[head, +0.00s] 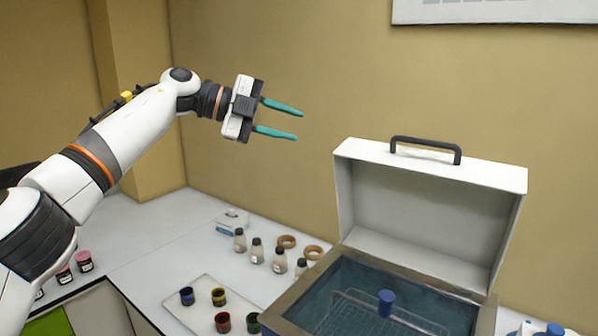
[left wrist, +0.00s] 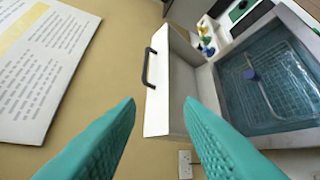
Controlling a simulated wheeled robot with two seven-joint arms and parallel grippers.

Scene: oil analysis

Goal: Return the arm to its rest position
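My left arm (head: 130,130) reaches in from the left, raised well above the table. My left gripper (head: 299,123) has two teal fingers spread apart with nothing between them. It is in the air, left of and higher than the open white lid (head: 430,210) of the bath. In the left wrist view, the fingers (left wrist: 162,125) frame the wall and the lid's edge. My right gripper does not show in either view.
The water bath (head: 345,280) has its lid up and a blue-capped item (head: 386,303) inside. Several bottles (head: 257,251), rings (head: 287,241) and a tray (head: 203,288) with small coloured jars stand on the white table. Pink-capped jars (head: 83,261) are at the left.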

